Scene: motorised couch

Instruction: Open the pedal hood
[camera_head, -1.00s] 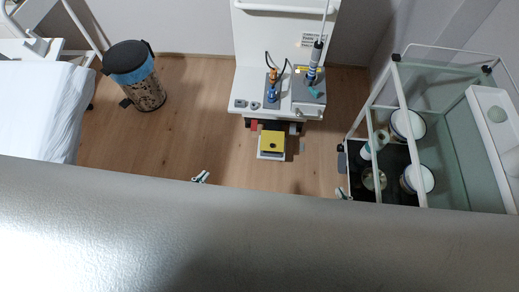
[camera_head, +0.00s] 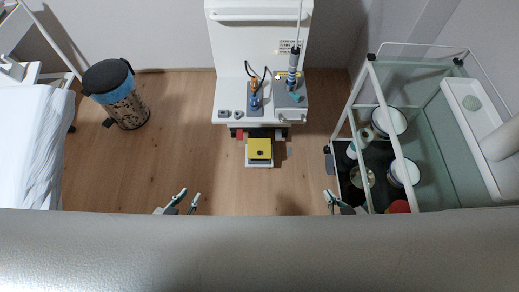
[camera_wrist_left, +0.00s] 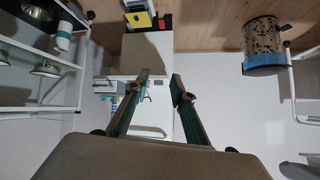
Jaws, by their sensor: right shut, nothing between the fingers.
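The yellow pedal hood (camera_head: 259,149) sits low at the foot of the white cabinet (camera_head: 259,60), on a small white base just above the wooden floor. It looks closed. It also shows at the top of the left wrist view (camera_wrist_left: 138,20). My left gripper (camera_head: 190,195) is in front of and to the left of the hood, well apart from it. Its two fingers are spread and empty, as the left wrist view (camera_wrist_left: 161,76) shows. My right gripper (camera_head: 331,197) is to the right and nearer than the hood, shut and empty, partly hidden by the couch edge.
A glass-sided trolley (camera_head: 350,110) with jars stands at right, close to my right gripper. A bin (camera_head: 122,95) and white bed (camera_head: 40,150) are at left. The floor before the hood is clear.

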